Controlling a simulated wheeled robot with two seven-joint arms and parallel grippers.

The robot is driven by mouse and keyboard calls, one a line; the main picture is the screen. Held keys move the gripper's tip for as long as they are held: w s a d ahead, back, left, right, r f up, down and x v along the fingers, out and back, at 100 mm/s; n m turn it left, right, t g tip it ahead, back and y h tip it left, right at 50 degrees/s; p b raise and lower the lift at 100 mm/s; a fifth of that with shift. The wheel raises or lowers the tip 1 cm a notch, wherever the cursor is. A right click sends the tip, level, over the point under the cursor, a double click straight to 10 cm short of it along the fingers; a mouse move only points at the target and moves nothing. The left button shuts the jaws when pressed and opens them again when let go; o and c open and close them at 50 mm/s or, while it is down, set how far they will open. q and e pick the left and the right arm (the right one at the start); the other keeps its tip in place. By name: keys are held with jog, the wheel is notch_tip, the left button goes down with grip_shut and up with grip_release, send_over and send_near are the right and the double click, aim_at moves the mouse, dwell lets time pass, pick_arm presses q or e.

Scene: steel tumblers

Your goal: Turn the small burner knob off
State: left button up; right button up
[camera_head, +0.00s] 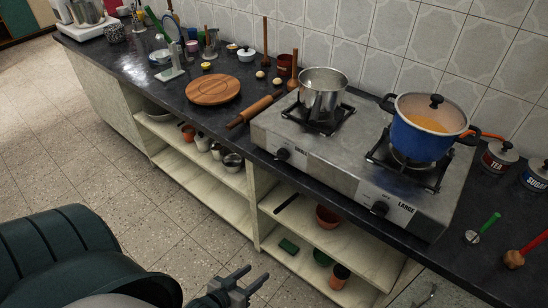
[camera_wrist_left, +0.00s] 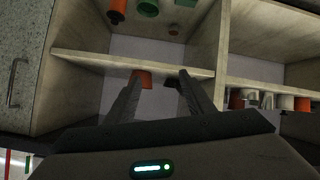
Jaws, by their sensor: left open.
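The small burner knob (camera_head: 283,154) is a dark knob on the front face of the steel stove (camera_head: 350,150), below the left burner, with a small label beside it. A steel pot (camera_head: 323,92) stands on that burner. The large burner knob (camera_head: 379,209) sits further right, next to the label "LARGE". My left gripper (camera_head: 256,276) is at the bottom of the head view, low in front of the counter, below and apart from the knob. It is open and empty; its fingers also show in the left wrist view (camera_wrist_left: 161,78), facing the shelves. Neither knob shows there.
A blue pot (camera_head: 424,128) with orange contents stands on the right burner. Shelves (camera_head: 325,242) under the dark counter hold bowls and cups. A rolling pin (camera_head: 255,110) and round wooden board (camera_head: 212,90) lie left of the stove. The tiled floor (camera_head: 170,215) in front is clear.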

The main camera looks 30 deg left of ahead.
aim_at(278, 159)
pick_arm(q)
jog(key=w+a+r+n+t+p, duration=0.1)
jog(key=a+r+n+t, duration=0.1)
jog(key=r, duration=1.4)
jog(key=w+a+r+n+t+p, duration=0.1)
jog(key=a+r+t, duration=0.3)
jog(key=r, duration=1.2)
jog(key=shift+w+a+r+n+p, duration=0.15)
jog(key=shift+w+a+n+p, duration=0.2)
jog(key=shift+w+a+n, duration=0.15)
pick_arm(e)
jog(key=s+d+f+g, duration=0.1)
jog(key=s+d+g, duration=0.1)
jog(key=s, duration=0.7)
jog(key=shift+s+d+h, duration=0.2)
jog(key=shift+d+h, duration=0.2)
jog(key=shift+d, duration=0.35)
